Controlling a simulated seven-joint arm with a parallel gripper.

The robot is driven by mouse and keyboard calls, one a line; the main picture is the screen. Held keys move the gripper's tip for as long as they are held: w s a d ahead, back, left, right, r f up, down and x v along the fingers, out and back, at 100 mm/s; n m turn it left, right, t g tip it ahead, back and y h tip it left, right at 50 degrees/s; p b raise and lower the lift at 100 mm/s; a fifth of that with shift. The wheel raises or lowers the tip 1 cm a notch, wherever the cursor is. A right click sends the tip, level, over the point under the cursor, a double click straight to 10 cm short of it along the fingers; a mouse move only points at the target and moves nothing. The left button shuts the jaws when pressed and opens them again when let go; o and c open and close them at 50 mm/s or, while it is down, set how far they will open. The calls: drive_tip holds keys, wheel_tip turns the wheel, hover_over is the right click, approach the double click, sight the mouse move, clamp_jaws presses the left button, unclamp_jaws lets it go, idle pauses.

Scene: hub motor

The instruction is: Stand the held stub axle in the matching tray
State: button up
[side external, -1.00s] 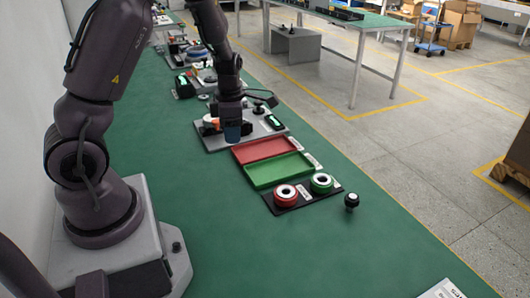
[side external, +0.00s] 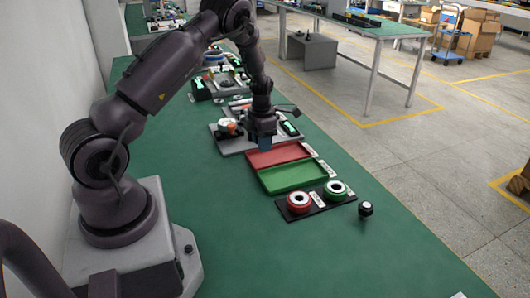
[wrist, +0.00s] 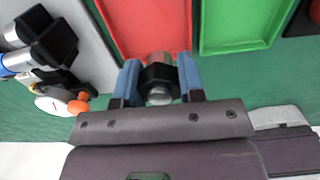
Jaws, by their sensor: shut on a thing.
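The red tray also shows ahead of the fingers in the wrist view (wrist: 140,22). The green tray (side external: 293,176) lies beside the red one and is to the right in the wrist view (wrist: 240,25). Both trays look empty where visible.
A grey fixture (side external: 232,143) with parts adjoins the red tray.

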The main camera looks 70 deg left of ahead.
sight(265, 160)
drive_tip(key=shift+w+a+f, duration=0.35)
drive_tip(key=shift+w+f, duration=0.1)
drive_tip(key=shift+f, duration=0.2)
drive_tip(key=shift+w+a+f, duration=0.1)
drive_tip(key=shift+w+f, duration=0.1)
drive_tip(key=shift+f, duration=1.6)
drive_tip(key=shift+f, duration=0.1)
drive_tip(key=o, duration=1.1)
drive_tip(key=shift+c, duration=0.2)
